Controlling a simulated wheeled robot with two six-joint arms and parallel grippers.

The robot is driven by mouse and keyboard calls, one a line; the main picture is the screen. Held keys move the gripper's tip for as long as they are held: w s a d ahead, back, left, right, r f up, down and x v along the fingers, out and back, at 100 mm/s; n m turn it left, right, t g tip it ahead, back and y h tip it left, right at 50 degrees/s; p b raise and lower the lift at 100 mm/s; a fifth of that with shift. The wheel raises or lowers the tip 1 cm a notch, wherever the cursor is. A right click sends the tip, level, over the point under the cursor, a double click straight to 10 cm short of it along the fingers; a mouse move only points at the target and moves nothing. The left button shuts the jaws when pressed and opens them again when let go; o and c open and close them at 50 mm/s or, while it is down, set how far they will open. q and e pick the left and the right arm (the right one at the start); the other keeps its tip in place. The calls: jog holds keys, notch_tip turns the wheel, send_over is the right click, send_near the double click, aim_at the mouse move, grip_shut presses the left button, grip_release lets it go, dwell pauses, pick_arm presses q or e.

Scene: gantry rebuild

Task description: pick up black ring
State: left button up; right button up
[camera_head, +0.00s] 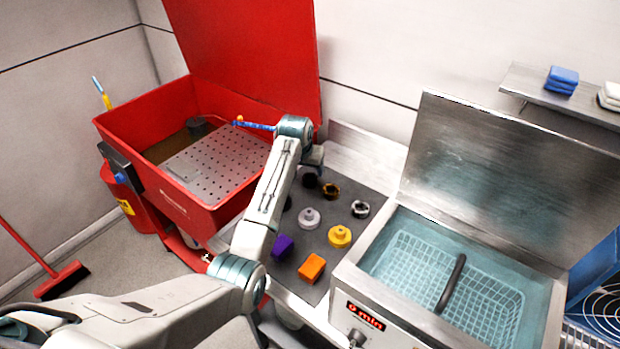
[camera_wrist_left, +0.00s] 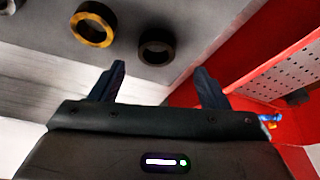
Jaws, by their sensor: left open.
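The black ring (camera_head: 309,180) lies on the dark grey mat at its far end, next to a black and gold ring (camera_head: 330,190). In the left wrist view the black ring (camera_wrist_left: 157,46) lies flat just beyond the fingertips, roughly centred between them. The gold ring (camera_wrist_left: 93,24) is to its left there. My left gripper (camera_wrist_left: 160,68) is open with nothing between its fingers. In the head view the left gripper (camera_head: 314,158) is near the black ring, its fingers mostly hidden by the wrist. My right gripper is in neither view.
The mat (camera_head: 342,258) also bears a silver ring (camera_head: 360,209), grey (camera_head: 309,217) and yellow (camera_head: 340,236) parts, and purple (camera_head: 282,246) and orange (camera_head: 312,267) blocks. A red parts washer (camera_head: 170,190) stands left; a steel basket tank (camera_head: 440,270) stands right.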

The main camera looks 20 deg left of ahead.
aim_at(309, 175)
pick_arm(q)
jog(key=x, duration=0.1)
jog(key=p+x, duration=0.2)
jog(key=x, duration=0.1)
jog(key=shift+d, duration=0.3)
jog(key=shift+w+f, duration=0.2)
jog(key=shift+f, duration=0.25)
jog(key=c, duration=1.2)
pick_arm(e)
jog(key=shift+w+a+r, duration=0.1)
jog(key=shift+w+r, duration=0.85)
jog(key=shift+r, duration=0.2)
